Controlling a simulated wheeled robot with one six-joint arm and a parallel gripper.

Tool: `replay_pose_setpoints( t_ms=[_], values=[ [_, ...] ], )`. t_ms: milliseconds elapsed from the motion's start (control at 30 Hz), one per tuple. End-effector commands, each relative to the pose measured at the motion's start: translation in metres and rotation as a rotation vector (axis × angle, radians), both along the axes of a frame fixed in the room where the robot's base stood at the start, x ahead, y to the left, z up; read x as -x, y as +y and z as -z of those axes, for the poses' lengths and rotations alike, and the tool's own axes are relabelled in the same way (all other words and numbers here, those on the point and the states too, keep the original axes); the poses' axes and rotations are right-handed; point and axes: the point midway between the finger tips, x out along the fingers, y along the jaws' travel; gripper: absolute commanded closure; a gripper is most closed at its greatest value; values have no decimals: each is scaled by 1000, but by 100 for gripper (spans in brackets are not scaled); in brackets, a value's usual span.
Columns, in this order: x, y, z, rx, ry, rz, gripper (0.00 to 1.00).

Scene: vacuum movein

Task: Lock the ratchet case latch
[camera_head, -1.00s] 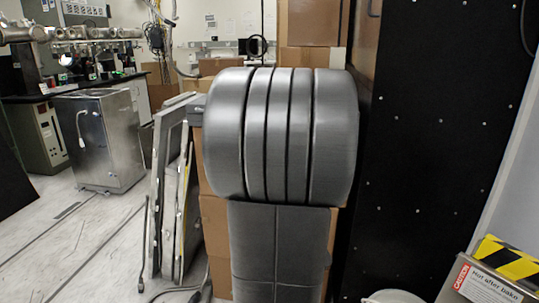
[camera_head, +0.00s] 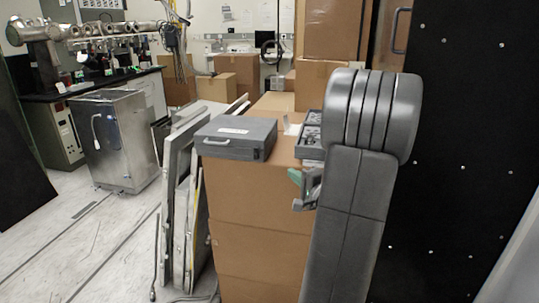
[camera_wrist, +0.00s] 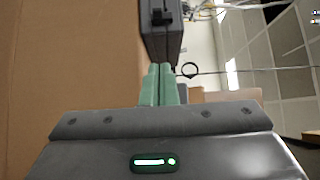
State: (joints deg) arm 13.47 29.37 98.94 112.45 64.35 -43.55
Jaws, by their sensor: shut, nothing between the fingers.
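A dark grey flat case (camera_head: 237,138) with a pale label and a handle lies, lid down, on a cardboard box stack in the head view. The wrist view shows the end of a grey case (camera_wrist: 160,40) with a small black latch-like part (camera_wrist: 162,17) straight ahead of my fingers; I cannot tell whether that latch is locked. My gripper (camera_head: 295,177) is low and right of the case, beside the box stack. Its green fingertips (camera_wrist: 159,70) are together and empty, close to the grey case in the wrist view; contact cannot be told.
An open case with compartments (camera_head: 312,132) sits at the right of the cardboard stack (camera_head: 262,215), partly hidden by my arm. Metal panels (camera_head: 178,205) lean left of the stack. A black panel (camera_head: 450,150) stands on the right. Floor is clear at the left.

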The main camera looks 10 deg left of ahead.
Motion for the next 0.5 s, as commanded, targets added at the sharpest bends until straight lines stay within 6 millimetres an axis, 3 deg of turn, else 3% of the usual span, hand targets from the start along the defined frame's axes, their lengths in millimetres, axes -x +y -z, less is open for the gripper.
replay_pose_setpoints(
  t_ms=[333, 500],
  values=[
    [-2, 2, 0, 0, 1, -2, 100],
    [-16, 16, 0, 1, 2, -5, 100]
  ],
)
